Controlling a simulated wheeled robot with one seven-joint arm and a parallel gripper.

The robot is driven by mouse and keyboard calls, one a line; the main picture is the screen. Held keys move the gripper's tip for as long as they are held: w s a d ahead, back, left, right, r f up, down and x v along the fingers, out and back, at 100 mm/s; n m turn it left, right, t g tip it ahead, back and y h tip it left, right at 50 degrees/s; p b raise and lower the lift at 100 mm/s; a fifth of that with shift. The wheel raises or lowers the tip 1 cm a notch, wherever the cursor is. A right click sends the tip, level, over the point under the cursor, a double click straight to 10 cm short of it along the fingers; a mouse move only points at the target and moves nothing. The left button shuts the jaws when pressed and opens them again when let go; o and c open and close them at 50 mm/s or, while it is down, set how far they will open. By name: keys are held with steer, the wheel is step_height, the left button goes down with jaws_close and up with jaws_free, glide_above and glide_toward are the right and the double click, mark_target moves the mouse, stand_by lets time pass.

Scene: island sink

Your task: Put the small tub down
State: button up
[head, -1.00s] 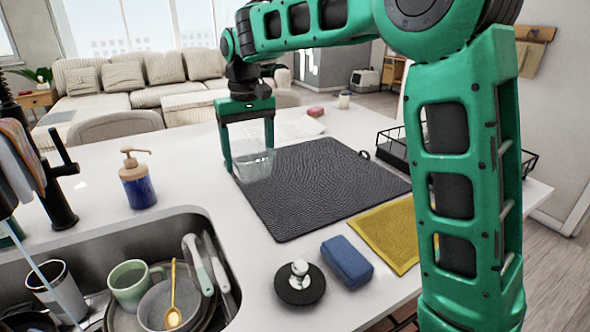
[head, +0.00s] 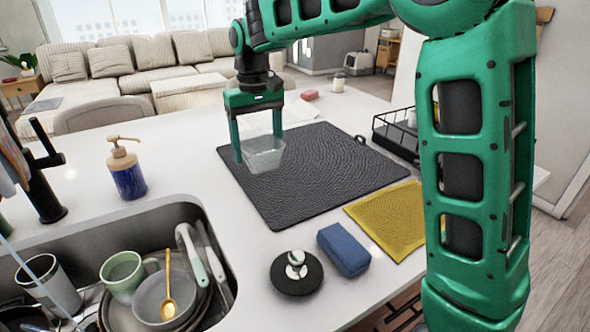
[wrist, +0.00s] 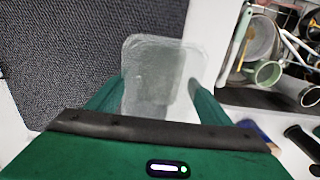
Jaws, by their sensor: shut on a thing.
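The small tub (head: 264,157) is a clear, see-through container. In the head view it hangs between the two fingers of my green gripper (head: 257,145), over the back left part of the dark textured mat (head: 310,190). My gripper points down and is shut on the tub. In the wrist view the tub (wrist: 165,75) shows between the fingers, partly over the mat (wrist: 70,60) and partly over the white counter. I cannot tell whether its base touches the mat.
The sink (head: 190,210) with dishes is at the lower left, and a soap dispenser (head: 126,170) stands behind it. A yellow cloth (head: 388,218), a blue sponge (head: 344,249) and a black sink plug (head: 296,272) lie in front of the mat. A black wire rack (head: 395,140) stands at right.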

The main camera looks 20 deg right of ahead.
steer(key=d+f, duration=0.1)
steer(key=d, duration=0.1)
steer(key=d+f, duration=0.2)
steer(key=d, duration=0.1)
steer(key=d+f, duration=0.1)
steer(key=d, duration=0.2)
steer(key=shift+s+f, duration=0.25)
steer(key=shift+f, duration=2.1)
steer(key=shift+f, duration=0.1)
steer(key=o, duration=1.1)
steer(key=shift+c, duration=0.2)
